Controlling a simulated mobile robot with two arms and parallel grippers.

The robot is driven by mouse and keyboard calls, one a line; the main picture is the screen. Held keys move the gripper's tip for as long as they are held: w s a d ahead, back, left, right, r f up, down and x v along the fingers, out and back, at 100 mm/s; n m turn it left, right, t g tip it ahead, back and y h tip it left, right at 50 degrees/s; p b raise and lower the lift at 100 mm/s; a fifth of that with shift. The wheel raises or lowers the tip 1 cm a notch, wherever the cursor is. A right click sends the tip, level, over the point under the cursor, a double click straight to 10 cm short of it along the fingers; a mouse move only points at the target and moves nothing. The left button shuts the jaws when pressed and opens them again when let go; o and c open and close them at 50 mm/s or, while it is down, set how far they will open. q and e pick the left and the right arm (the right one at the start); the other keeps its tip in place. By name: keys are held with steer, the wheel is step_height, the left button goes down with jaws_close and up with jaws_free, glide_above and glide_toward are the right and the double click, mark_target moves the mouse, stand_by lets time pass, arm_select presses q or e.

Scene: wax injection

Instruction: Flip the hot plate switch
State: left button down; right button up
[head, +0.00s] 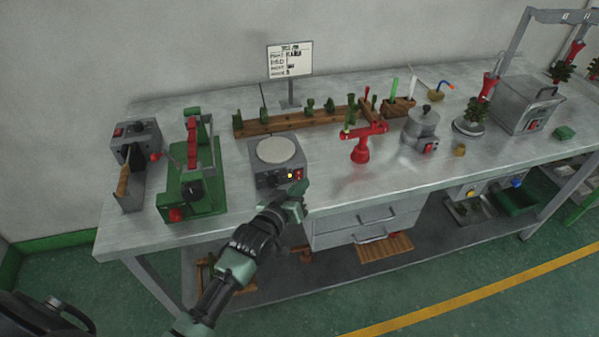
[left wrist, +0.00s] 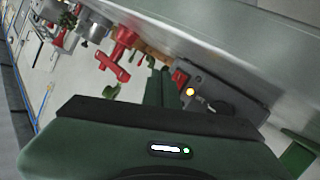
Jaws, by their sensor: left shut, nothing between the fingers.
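The hot plate (head: 277,160) is a grey box with a round pale plate on top, standing near the front edge of the bench. Its front face has a knob, a lit yellow lamp and a red switch (head: 298,174) at the right. My left gripper (head: 300,190) is shut and empty just in front of and below the switch. In the left wrist view the hot plate (left wrist: 225,98) shows beyond the fingers, with the red switch (left wrist: 179,78) beside the shut fingertips. Contact cannot be told. My right gripper is not in view.
A green machine (head: 195,190) stands left of the hot plate. A wooden rack (head: 290,123) lies behind it, and a red stand (head: 360,148) is to the right. A sign (head: 290,60) stands at the back. Bare bench top lies right of the hot plate.

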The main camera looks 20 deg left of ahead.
arm_select(q)
steer(key=shift+s+d+f+p, duration=0.1)
steer(key=shift+s+d+p, duration=0.2)
steer(key=shift+s+d, duration=0.25)
steer(key=shift+s+d+f+p, duration=0.1)
steer(key=shift+s+d+p, duration=0.2)
steer(key=shift+s, duration=0.45)
steer(key=shift+s+d+p, duration=0.25)
steer(key=shift+s+d, duration=0.25)
steer(key=shift+s, duration=0.15)
steer(key=shift+f, duration=0.1)
